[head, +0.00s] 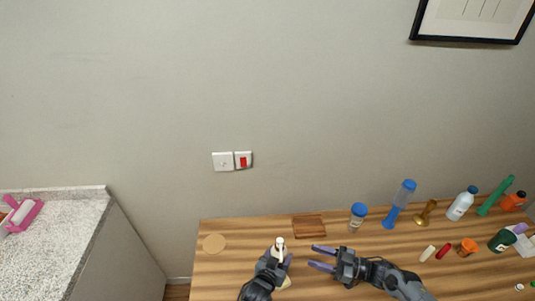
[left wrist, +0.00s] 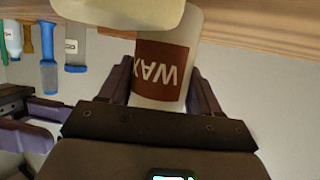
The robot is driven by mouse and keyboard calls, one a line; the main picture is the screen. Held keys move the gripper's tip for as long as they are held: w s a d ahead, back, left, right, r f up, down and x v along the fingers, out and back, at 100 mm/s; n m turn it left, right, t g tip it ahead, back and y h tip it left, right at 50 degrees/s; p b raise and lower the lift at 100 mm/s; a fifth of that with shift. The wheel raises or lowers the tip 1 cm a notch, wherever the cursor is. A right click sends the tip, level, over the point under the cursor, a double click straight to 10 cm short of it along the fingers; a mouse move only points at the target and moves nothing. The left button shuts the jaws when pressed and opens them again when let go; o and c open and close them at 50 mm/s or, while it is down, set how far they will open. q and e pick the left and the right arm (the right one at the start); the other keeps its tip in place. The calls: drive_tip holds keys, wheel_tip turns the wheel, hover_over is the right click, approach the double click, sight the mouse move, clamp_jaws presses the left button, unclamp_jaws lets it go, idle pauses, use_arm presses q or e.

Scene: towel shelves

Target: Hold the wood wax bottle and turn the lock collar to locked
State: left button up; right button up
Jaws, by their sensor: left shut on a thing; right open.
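The wood wax bottle (left wrist: 162,72) is pale with a brown label reading "WAX", upside down in the left wrist view. My left gripper (left wrist: 165,88) is shut on it, one finger on each side. In the head view the bottle's white top (head: 280,243) shows above my left gripper (head: 279,257), near the table's front. The lock collar is too small to make out, so its setting cannot be told. My right gripper (head: 323,258) is open and empty, just right of the bottle, with its fingers pointing left toward it. Its purple fingers also show at the left wrist view's left edge.
The table's left part is mostly clear.

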drive_tip(key=w+a+r+t, duration=0.1)
drive_tip(key=w+a+r, duration=0.4)
drive_tip(key=r, duration=0.4)
drive_tip(key=w+a+r+m+t, duration=0.1)
drive_tip(key=w+a+r+t, duration=0.1)
drive_tip(key=w+a+r, duration=0.3)
drive_tip(key=w+a+r+t, duration=0.2)
drive_tip(key=w+a+r, duration=0.4)
drive_tip(key=r, duration=0.7)
drive_tip(key=shift+a+m, duration=0.4)
drive_tip(key=shift+a, duration=0.3)
drive_tip(key=shift+r+t, duration=0.1)
drive_tip(key=shift+t, duration=0.2)
drive_tip(key=shift+c, duration=0.2)
